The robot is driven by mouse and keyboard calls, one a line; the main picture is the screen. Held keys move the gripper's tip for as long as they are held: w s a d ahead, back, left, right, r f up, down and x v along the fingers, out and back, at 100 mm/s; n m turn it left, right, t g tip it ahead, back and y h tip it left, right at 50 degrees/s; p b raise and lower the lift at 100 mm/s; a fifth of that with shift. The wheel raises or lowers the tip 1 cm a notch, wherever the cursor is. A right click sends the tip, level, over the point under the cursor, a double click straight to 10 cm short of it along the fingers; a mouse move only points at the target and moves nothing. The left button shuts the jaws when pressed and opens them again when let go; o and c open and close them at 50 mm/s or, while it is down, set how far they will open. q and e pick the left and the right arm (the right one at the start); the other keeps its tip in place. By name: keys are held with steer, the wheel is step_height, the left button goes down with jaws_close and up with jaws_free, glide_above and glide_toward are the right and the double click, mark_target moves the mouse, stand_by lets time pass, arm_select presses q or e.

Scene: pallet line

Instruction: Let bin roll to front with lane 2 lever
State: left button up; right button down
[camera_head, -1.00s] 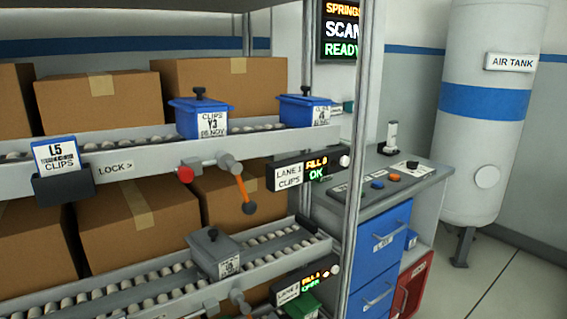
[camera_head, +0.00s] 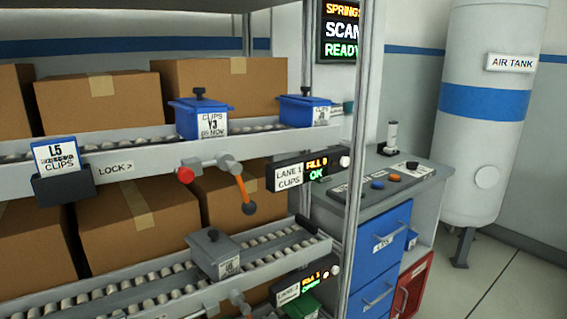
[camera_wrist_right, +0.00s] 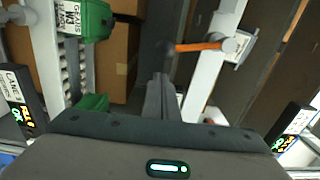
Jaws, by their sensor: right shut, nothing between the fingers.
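In the head view a grey lidded bin (camera_head: 215,253) sits on the lower roller lane (camera_head: 130,296). The lane 2 sign (camera_head: 287,294) is at that lane's right end, its text partly unreadable. The lane's lever joint (camera_head: 238,297) shows at the bottom edge; its handle is cut off. In the right wrist view my right gripper (camera_wrist_right: 160,84) is shut and empty. An orange lever (camera_wrist_right: 200,46) with a dark knob lies just above and right of the fingertips, apparently apart from them. I cannot tell which lane it belongs to. My left gripper is out of view.
Two blue bins (camera_head: 201,118) (camera_head: 304,110) stand on the upper lane, with the lane 1 lever (camera_head: 244,193) hanging below. A frame post (camera_head: 356,160) stands to the right. In the wrist view a green bin (camera_wrist_right: 92,20) sits upper left.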

steer(key=shift+s+a, duration=0.1)
steer(key=shift+a, duration=0.05)
steer(key=shift+s+a+p, duration=1.7)
steer(key=shift+s+a, duration=0.3)
steer(key=shift+a, duration=0.8)
steer(key=d+p+v, duration=0.1)
steer(key=p+v, duration=0.1)
steer(key=v, duration=0.6)
steer(key=shift+w, duration=0.35)
